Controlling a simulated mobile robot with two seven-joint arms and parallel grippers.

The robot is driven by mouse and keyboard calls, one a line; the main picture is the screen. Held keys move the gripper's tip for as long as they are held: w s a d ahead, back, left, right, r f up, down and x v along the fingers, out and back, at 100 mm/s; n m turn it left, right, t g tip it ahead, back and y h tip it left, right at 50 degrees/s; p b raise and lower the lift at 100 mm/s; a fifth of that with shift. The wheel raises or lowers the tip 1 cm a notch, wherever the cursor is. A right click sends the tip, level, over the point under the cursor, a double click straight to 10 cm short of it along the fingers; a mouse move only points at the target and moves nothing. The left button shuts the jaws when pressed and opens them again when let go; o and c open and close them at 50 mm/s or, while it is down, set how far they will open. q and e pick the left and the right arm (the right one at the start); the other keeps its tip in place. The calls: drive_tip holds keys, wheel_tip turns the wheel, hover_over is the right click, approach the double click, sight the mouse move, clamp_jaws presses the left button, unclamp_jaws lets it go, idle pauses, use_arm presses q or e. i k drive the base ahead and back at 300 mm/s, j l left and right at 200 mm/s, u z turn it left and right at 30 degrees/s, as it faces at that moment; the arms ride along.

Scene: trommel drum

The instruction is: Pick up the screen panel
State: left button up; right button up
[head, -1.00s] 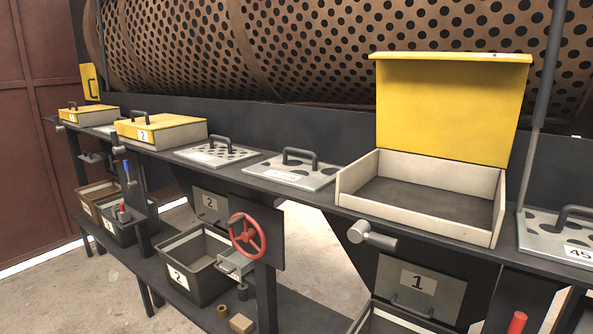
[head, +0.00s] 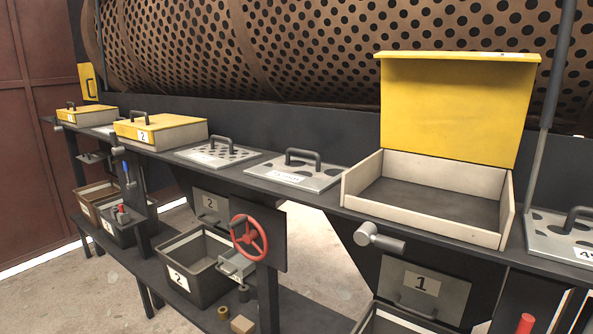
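Several metal screen panels with dark handles lie on the long dark shelf. One panel with many small holes (head: 217,154) lies right of the yellow-lidded box marked 2. A panel with large holes (head: 553,235) lies at the right edge, partly cut off by the frame, with a label only partly readable. Which one the task means cannot be told. Neither of my grippers is in view.
An open box with a raised yellow lid (head: 450,105) stands between the panels. A grey post (head: 552,100) rises by the right panel. A red handwheel (head: 249,238) and a grey cylindrical handle (head: 379,238) stick out below the shelf. Bins (head: 208,284) stand lower down.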

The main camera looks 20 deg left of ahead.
sight(316, 177)
drive_tip(key=i+j+z, duration=0.15)
drive_tip(key=j, duration=1.05)
drive_tip(key=i+j+z, duration=0.15)
drive_tip(key=j, duration=1.05)
drive_tip(key=i+j+z, duration=0.2)
drive_tip(key=j, duration=1)
drive_tip(key=k, duration=0.1)
